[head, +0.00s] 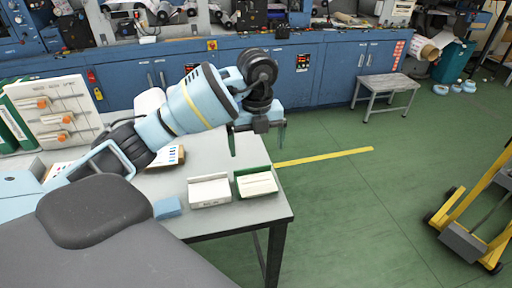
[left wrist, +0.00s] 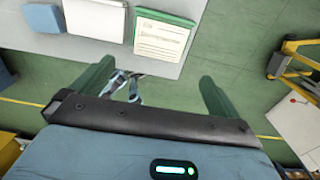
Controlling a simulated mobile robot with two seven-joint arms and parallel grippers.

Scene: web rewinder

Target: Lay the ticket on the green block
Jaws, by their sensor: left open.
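The green block (head: 252,169) stands near the right end of the grey table. The ticket (head: 258,184), a cream card with printed lines, lies on it and covers most of its top. In the left wrist view the ticket (left wrist: 160,40) lies flat, with a green strip of the block (left wrist: 166,16) showing along one edge. My left gripper (head: 258,143) is open and empty, above and beyond the block near the table's far right edge. My right gripper is not in view.
A white block (head: 209,190) stands just left of the green one, and a small blue block (head: 167,208) lies further left. A white panel with orange knobs (head: 56,112) stands at the table's left.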

